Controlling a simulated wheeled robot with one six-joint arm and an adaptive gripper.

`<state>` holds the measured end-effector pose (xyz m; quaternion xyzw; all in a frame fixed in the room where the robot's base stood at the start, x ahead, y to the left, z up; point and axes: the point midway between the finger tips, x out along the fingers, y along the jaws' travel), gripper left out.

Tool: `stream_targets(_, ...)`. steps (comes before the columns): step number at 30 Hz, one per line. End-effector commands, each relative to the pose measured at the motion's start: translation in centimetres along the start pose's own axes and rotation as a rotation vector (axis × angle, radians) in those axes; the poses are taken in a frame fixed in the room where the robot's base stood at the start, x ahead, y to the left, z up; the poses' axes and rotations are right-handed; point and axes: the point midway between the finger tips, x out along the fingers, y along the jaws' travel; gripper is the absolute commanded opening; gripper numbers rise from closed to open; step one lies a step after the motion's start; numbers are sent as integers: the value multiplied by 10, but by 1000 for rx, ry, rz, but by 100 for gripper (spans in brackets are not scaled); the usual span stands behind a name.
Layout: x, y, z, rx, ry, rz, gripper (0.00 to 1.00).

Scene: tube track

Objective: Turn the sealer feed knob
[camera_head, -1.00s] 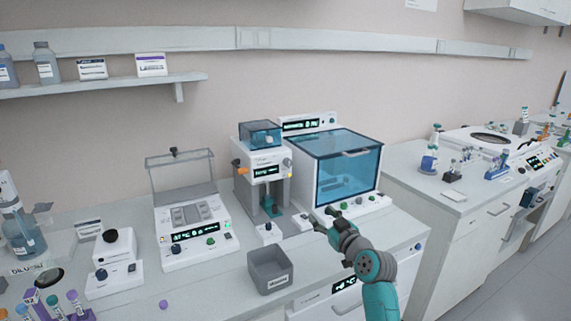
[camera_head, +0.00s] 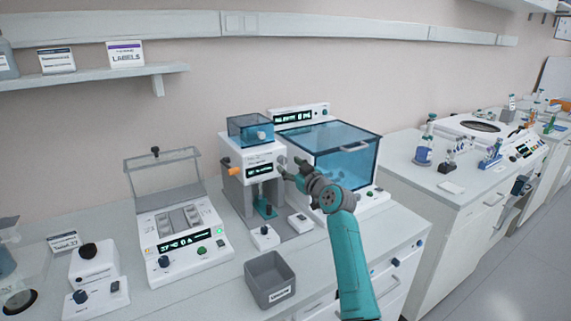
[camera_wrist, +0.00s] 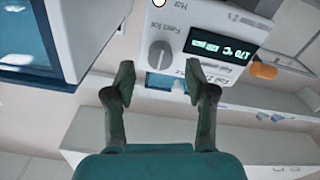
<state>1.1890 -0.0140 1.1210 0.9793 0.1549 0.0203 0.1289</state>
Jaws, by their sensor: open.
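The sealer (camera_head: 262,168) is a white unit with a blue-tinted top, a small lit display and an orange handle on its left side. Its front panel also shows upside down in the wrist view (camera_wrist: 205,22), with a display reading about 170 °C. The grey feed knob (camera_wrist: 160,53) sits on that panel beside the display. My gripper (camera_wrist: 158,82) is open and empty, its two fingertips spread to either side below the knob in the picture, apparently not touching it. In the head view my gripper (camera_head: 288,172) is at the right of the sealer's front and partly covers it.
A blue-windowed cabinet (camera_head: 345,150) stands close on the right of the sealer. A grey bin (camera_head: 270,281) is in front, and a white heating block unit (camera_head: 183,232) is to the left. The sealer's orange handle (camera_wrist: 263,70) lies right of the display in the wrist view.

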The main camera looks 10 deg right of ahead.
Motion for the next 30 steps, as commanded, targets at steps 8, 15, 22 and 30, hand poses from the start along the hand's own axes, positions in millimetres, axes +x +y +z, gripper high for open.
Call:
stream_targets(8, 28, 0, 0, 1, -1, -1, 55)
stream_targets(15, 32, 0, 0, 0, 0, 0, 55)
stream_targets(22, 32, 0, 0, 0, 0, 0, 35)
stream_targets(30, 32, 0, 0, 1, 0, 0, 0)
